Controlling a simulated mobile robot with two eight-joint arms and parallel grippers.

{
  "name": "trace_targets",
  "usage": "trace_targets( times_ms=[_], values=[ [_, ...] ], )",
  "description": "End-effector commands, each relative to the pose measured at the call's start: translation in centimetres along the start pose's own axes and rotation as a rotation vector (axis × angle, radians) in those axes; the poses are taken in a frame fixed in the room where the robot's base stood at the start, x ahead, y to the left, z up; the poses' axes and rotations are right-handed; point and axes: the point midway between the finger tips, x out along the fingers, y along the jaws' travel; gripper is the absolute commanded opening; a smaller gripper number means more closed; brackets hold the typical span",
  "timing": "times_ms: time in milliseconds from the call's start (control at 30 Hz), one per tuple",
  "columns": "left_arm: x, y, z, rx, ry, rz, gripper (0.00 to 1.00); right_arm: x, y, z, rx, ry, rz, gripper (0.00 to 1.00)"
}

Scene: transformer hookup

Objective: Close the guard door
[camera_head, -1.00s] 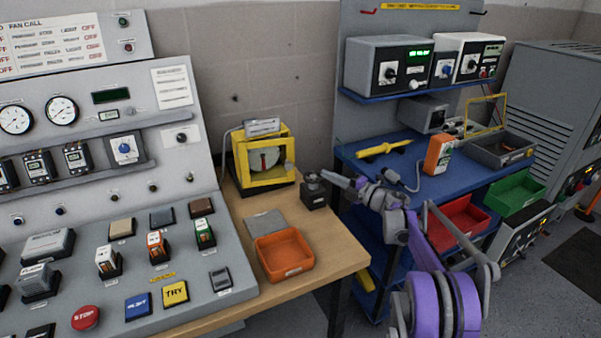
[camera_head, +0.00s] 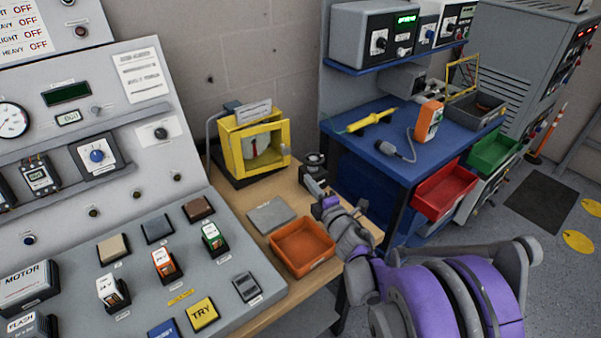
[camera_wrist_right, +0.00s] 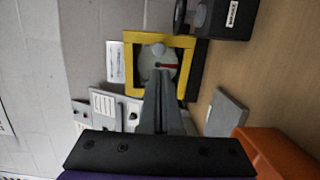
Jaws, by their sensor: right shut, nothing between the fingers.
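The guard (camera_head: 232,147) is a yellow-framed box on the wooden table, with a dial and red pointer inside. I cannot tell whether the door sits flush or slightly ajar. My right gripper (camera_head: 309,183) is shut and empty, in front and to the right of the guard. In the wrist view its fingertips (camera_wrist_right: 161,76) overlap the frame's lower edge; contact is unclear. My left gripper is not in view.
An orange tray (camera_head: 303,262) and a grey plate (camera_head: 271,214) lie on the table before the guard. A small dark device (camera_head: 314,160) stands right of it. The sloped control panel (camera_head: 75,258) is at left, the blue bench (camera_head: 375,160) at right.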

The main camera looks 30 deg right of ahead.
Motion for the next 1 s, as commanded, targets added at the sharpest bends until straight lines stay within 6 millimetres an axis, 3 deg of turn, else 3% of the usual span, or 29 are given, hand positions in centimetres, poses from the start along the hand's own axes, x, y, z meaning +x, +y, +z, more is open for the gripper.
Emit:
trace_targets(
  times_ms=[300,500,700,1000],
  values=[
    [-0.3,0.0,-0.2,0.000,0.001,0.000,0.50,6.9,0.0,0.0,0.001,0.002,0.000,0.00],
    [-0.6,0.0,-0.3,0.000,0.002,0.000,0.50,10.4,0.1,-0.1,0.001,0.003,0.001,0.00],
    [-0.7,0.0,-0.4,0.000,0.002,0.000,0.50,12.1,0.0,0.0,0.001,0.001,0.001,0.00],
    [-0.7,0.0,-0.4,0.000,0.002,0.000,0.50,12.4,0.0,0.0,0.000,0.001,0.000,0.00]
  ],
)
